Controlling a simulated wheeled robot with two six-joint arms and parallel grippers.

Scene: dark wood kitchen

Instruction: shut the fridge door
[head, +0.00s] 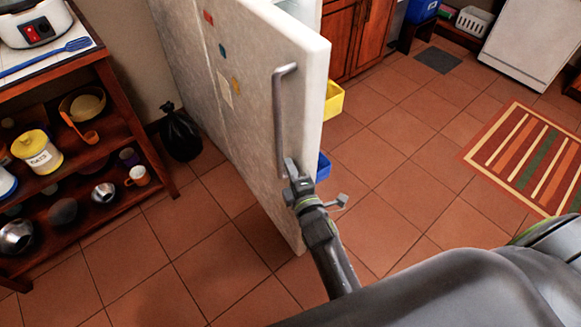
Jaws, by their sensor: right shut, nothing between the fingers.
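The cream fridge door (245,110) stands open, its outer face with magnets turned to the left. Yellow (333,100) and blue (322,167) bins show past its right edge, on the inner side. A long grey vertical handle (279,115) is near the door's near edge. My right gripper (290,167) is shut and empty, just by the lower end of the handle; I cannot tell whether it touches the handle or door. A pale strip of the fridge (306,12) shows behind the door at the top. My left gripper is not in view.
A wooden shelf (95,150) with pots, cups and a canister stands at the left. A black bag (180,135) sits on the floor beside it. Wooden cabinets (350,35) stand behind the door. The tiled floor right of the door is open, with a striped rug (525,155).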

